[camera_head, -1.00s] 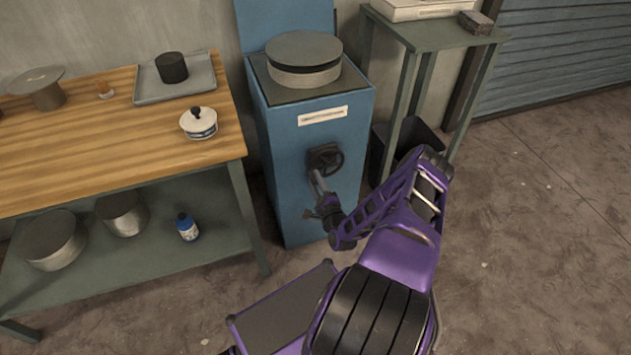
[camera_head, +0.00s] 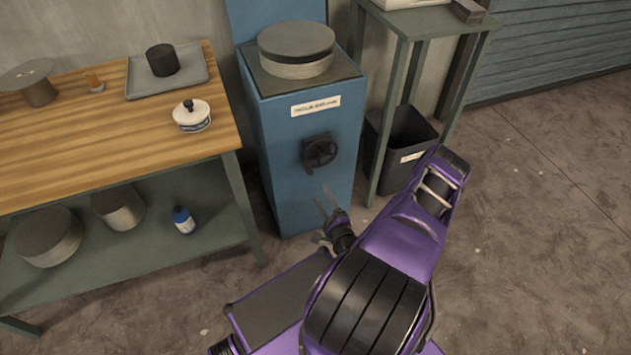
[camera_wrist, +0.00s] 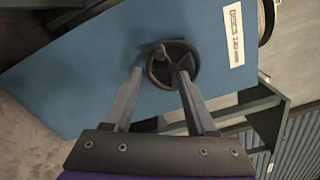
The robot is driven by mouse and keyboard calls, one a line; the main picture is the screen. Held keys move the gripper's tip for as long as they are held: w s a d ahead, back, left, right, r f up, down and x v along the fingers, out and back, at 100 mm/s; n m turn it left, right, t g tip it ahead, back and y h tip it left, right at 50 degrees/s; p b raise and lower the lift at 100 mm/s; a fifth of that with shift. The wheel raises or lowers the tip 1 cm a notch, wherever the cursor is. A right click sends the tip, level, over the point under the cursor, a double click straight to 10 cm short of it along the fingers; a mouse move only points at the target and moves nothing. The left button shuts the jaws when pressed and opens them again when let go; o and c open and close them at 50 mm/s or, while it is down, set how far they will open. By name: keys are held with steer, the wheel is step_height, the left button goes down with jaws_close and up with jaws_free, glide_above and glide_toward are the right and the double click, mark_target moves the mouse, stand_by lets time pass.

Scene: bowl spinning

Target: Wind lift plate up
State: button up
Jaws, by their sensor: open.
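The lift plate (camera_head: 296,42) is a grey round disc on top of a blue cabinet (camera_head: 290,190). A black handwheel (camera_head: 320,151) with a crank handle is on the cabinet's front, below a white label. My gripper (camera_head: 327,195) is open and empty, below and in front of the handwheel, apart from it. In the wrist view, the handwheel (camera_wrist: 173,64) lies beyond the two spread fingertips of my gripper (camera_wrist: 160,72), and its handle knob sticks out at its upper left. The picture is tilted, with the cabinet running diagonally.
A wooden workbench (camera_head: 100,140) stands at the left with a tray (camera_head: 190,85), a lidded white pot (camera_head: 191,116) and a blue bottle (camera_head: 182,219) on its lower shelf. A green side table (camera_head: 425,22) and a black bin (camera_head: 408,140) stand at the right. The floor at right is clear.

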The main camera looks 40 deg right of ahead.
steer(key=v, duration=0.6)
stand_by(0.4)
